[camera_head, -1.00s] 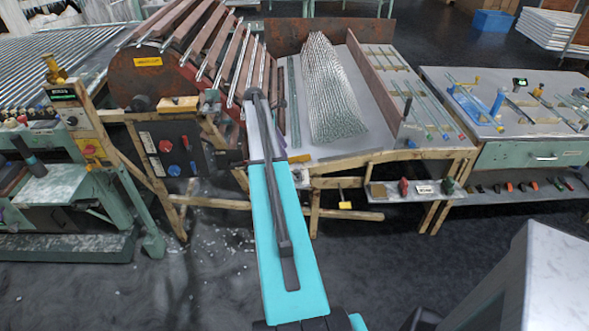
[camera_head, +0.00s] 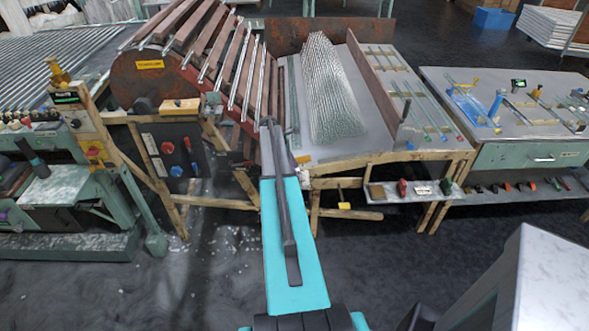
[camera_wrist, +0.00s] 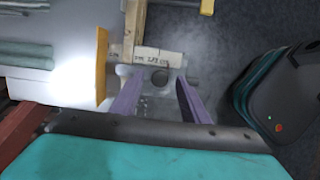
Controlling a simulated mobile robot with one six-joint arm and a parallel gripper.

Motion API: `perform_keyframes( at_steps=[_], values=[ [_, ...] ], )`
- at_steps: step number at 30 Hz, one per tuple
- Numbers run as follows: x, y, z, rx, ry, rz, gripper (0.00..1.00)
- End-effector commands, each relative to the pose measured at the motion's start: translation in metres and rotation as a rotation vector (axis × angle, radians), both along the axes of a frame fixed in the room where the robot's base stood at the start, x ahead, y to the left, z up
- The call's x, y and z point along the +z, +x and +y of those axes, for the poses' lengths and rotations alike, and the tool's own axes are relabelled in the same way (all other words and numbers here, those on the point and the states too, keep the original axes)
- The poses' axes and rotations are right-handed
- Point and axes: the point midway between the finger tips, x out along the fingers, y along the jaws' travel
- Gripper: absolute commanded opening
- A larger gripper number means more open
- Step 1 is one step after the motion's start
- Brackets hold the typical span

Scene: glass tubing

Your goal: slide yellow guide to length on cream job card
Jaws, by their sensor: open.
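A yellow guide (camera_wrist: 101,63) shows in the wrist view as an upright bar left of my gripper. A cream card (camera_wrist: 157,57) with small dark markings lies just right of the bar, ahead of my fingertips; its text is too small to read surely. My gripper (camera_wrist: 160,79) is open, its two purple fingers spread with nothing between them. The fingers point towards the card's lower edge; I cannot tell whether they touch it.
The grey bench (camera_head: 384,92) carries a stack of glass tubes (camera_head: 331,90). A brown rack drum (camera_head: 146,78) stands at left. A low shelf (camera_head: 412,190) with small items is at right. Dark floor (camera_head: 400,240) is open in front.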

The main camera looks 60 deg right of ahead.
Motion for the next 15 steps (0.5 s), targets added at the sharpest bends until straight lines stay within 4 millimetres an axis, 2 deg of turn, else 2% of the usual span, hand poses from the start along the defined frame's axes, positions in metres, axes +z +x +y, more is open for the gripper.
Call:
perform_keyframes(
  at_steps=[6,15],
  values=[
    [-0.0110,-0.0038,-0.0025,0.000,0.001,0.001,0.41],
    [-0.0122,-0.0042,-0.0027,0.000,0.000,0.000,0.41]
  ],
)
